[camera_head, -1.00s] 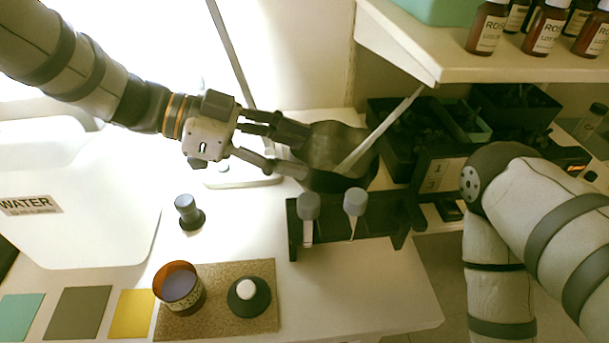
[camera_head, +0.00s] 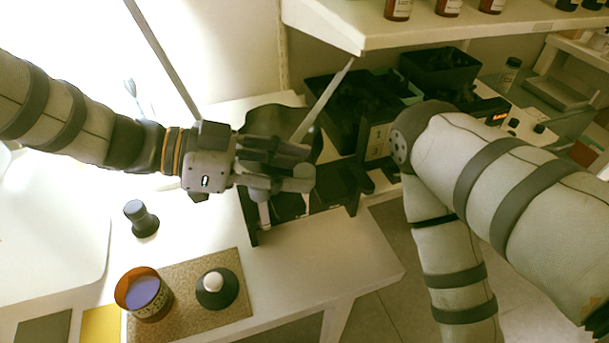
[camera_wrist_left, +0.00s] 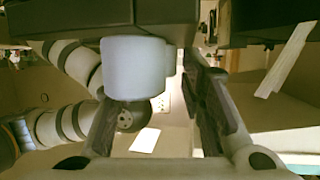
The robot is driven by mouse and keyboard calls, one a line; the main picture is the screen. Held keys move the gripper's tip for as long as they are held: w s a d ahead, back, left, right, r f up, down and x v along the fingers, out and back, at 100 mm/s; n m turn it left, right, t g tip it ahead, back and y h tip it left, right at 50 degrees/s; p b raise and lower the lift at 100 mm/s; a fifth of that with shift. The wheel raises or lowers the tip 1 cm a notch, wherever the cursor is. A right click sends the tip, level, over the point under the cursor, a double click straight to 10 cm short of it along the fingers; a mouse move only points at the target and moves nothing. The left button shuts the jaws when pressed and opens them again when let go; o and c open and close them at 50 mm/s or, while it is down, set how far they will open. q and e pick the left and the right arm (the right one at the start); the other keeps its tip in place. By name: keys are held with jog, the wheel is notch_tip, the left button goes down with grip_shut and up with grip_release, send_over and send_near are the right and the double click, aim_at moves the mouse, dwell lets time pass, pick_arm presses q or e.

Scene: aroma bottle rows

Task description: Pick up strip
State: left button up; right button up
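A black rack (camera_head: 252,229) stands at the table's right edge. A pale stem (camera_head: 264,214), likely part of a grey-capped strip, shows in it below my left gripper (camera_head: 309,167). The fingers hide the caps from the head view. In the left wrist view, a pale blue-grey block (camera_wrist_left: 137,68), which looks like a strip's cap, is close in front of the spread fingers of my left gripper (camera_wrist_left: 155,115). A gap shows between it and the right-hand finger; I cannot tell whether it touches the other. My right gripper is out of view.
A shelf with brown bottles (camera_head: 447,7) overhangs at the upper right, with a diagonal pale bar (camera_head: 325,98) below it. Black bins (camera_head: 440,75) stand behind. A brown cup (camera_head: 142,292) and a dark round object (camera_head: 217,290) are on a cork mat (camera_head: 190,320). My right arm fills the right side.

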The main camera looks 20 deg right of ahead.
pick_arm(q)
jog(key=c, duration=0.4)
notch_tip(320, 180, up, 18)
jog(key=p, duration=0.1)
jog(key=shift+p, duration=0.4)
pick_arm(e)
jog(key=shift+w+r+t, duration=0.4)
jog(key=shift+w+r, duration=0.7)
pick_arm(q)
jog(key=shift+a, duration=0.1)
